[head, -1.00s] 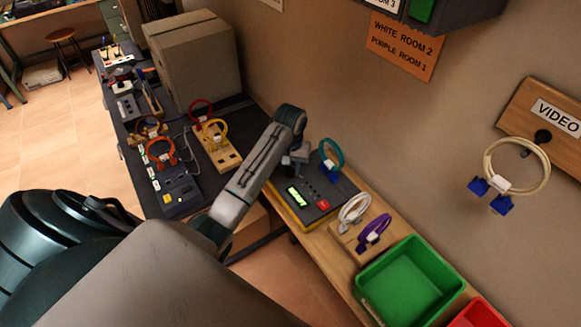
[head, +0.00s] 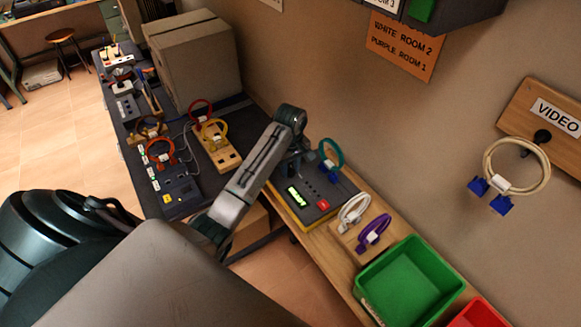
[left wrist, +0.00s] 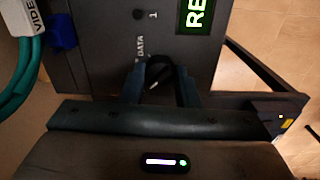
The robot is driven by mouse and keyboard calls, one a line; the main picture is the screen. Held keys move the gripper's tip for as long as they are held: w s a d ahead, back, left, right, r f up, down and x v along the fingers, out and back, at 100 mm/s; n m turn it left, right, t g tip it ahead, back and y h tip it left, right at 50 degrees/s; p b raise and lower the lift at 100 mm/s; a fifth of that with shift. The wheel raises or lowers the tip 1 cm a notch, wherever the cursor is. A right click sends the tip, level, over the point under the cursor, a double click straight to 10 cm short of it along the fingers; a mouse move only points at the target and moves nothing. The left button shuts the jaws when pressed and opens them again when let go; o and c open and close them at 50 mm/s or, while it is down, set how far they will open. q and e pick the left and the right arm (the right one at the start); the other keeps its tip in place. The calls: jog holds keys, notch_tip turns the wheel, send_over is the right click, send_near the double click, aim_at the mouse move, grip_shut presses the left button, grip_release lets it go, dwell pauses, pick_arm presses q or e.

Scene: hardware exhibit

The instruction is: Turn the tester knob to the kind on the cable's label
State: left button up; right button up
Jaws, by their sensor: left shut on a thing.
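The tester (head: 313,213) is a dark box with a lit green screen (head: 297,195) and a red button (head: 323,205). My left gripper (head: 296,165) is over its far left part. In the left wrist view my left gripper's fingers (left wrist: 160,90) are shut on the black knob (left wrist: 158,70), whose white pointer mark shows between them. The word DATA is printed beside the knob. The teal cable (head: 334,152) stands at the tester's far side with a blue plug; its label (left wrist: 17,90) reads VIDEO.
A white cable (head: 354,207) and a purple cable (head: 374,230) rest on a wooden block right of the tester. A green bin (head: 408,283) and a red bin (head: 478,314) follow. A cream cable (head: 516,168) hangs on the wall under a VIDEO sign.

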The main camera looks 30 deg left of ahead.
pick_arm(q)
jog(key=shift+n, duration=0.4)
pick_arm(e)
jog(key=shift+a, duration=0.3)
pick_arm(q)
jog(key=o, duration=1)
